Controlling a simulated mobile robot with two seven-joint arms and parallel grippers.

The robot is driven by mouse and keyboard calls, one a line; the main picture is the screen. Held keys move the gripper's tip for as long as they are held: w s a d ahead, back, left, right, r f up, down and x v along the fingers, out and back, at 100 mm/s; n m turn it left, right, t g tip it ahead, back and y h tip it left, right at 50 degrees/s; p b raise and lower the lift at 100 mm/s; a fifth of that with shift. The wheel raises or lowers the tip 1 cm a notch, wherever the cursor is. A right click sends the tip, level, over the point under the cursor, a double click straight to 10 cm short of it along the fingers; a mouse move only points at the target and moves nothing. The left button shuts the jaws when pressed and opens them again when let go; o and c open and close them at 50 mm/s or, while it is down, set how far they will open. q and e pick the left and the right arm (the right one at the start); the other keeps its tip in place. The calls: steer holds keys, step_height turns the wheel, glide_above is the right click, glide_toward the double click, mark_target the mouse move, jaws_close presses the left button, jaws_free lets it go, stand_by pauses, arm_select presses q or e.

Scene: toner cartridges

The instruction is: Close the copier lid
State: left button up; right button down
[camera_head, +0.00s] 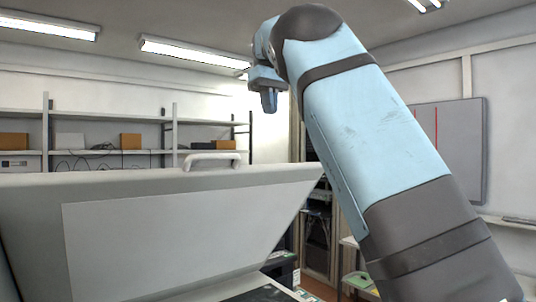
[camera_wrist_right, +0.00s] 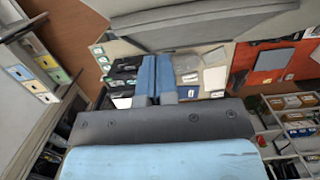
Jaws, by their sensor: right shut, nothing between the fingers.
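The copier lid (camera_head: 170,240) stands raised in the head view, a wide beige panel with a white underside facing me, filling the lower left. A pale handle (camera_head: 212,160) sits on its top edge. A dark strip of the copier's top (camera_head: 262,294) shows below the lid. My right gripper (camera_head: 269,104) is shut and empty, pointing down, up and to the right of the handle and apart from it in the picture. Its closed blue fingers also show in the right wrist view (camera_wrist_right: 155,72). My left gripper is out of view.
Shelves (camera_head: 85,152) with orange and white boxes stand along the back wall. The right wrist view shows shelving with boxes (camera_wrist_right: 295,120) at the lower right and coloured labels (camera_wrist_right: 45,62) at the left.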

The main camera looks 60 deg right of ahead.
steer(key=s+f, duration=0.1)
steer(key=f, duration=0.2)
steer(key=s+f, duration=0.2)
steer(key=f, duration=0.2)
steer(key=s+a+f, duration=0.1)
steer(key=f, duration=0.3)
steer(key=shift+s+a+f, duration=0.1)
steer(key=shift+s+f, duration=0.1)
steer(key=shift+s+a+f, duration=0.15)
steer(key=shift+s, duration=0.35)
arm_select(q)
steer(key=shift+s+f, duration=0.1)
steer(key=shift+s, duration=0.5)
arm_select(e)
steer(key=shift+w+f, duration=0.1)
